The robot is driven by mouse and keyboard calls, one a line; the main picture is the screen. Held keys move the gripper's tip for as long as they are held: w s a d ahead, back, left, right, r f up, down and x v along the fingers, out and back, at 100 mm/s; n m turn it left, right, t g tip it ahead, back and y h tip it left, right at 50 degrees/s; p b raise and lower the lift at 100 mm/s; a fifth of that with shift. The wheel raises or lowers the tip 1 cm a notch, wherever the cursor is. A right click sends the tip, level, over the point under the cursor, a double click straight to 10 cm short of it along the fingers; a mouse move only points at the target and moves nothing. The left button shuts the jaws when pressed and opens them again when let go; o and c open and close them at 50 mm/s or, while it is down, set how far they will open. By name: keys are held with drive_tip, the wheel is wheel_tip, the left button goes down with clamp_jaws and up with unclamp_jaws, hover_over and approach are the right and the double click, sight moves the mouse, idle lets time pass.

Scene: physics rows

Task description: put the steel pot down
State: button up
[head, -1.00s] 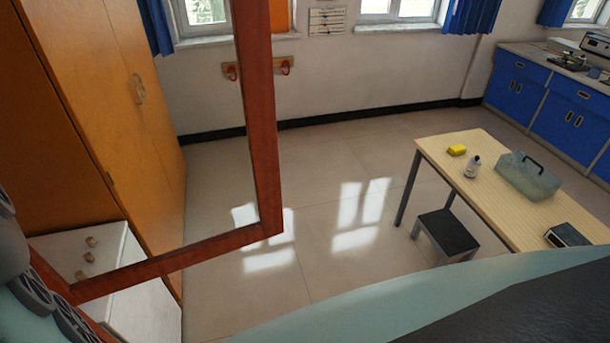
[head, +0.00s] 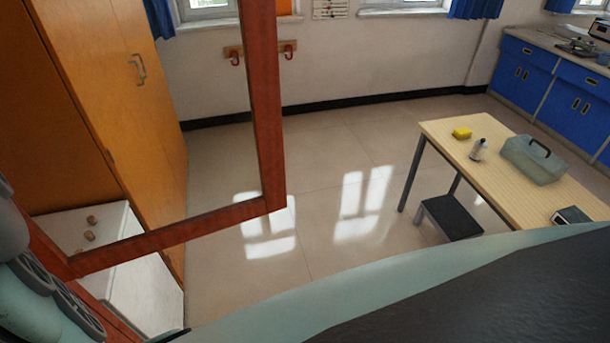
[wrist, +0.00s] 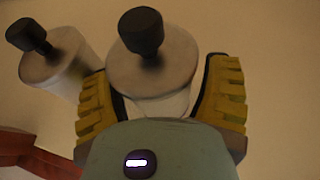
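In the wrist view, a pale metallic round thing with a black knob, which I take as the steel pot (wrist: 172,72), sits between the two yellow ribbed fingers of my gripper (wrist: 163,100). The fingers lie close against its sides. Its lower part is hidden behind my gripper's body. A second, similar cylinder with a black knob (wrist: 58,70) leans at the left, partly behind the left finger. I cannot tell whether it touches the pot. Neither the pot nor my fingers can be made out in the head view.
A red-brown frame (head: 268,120) stands close in front, before an orange cabinet (head: 110,90) and a white surface (head: 60,230) with small brown lumps. A wooden table (head: 500,190) at right holds a yellow block, bottle and clear box. A dark-topped stool (head: 450,215) stands by it. The middle floor is clear.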

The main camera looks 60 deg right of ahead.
drive_tip(key=shift+r, duration=0.1)
drive_tip(key=shift+d+r, duration=0.2)
drive_tip(key=shift+d, duration=0.15)
drive_tip(key=shift+v, duration=1.2)
drive_tip(key=b+v, duration=0.2)
drive_tip(key=v, duration=0.7)
drive_tip(key=shift+s, duration=0.15)
drive_tip(key=shift+a, duration=0.1)
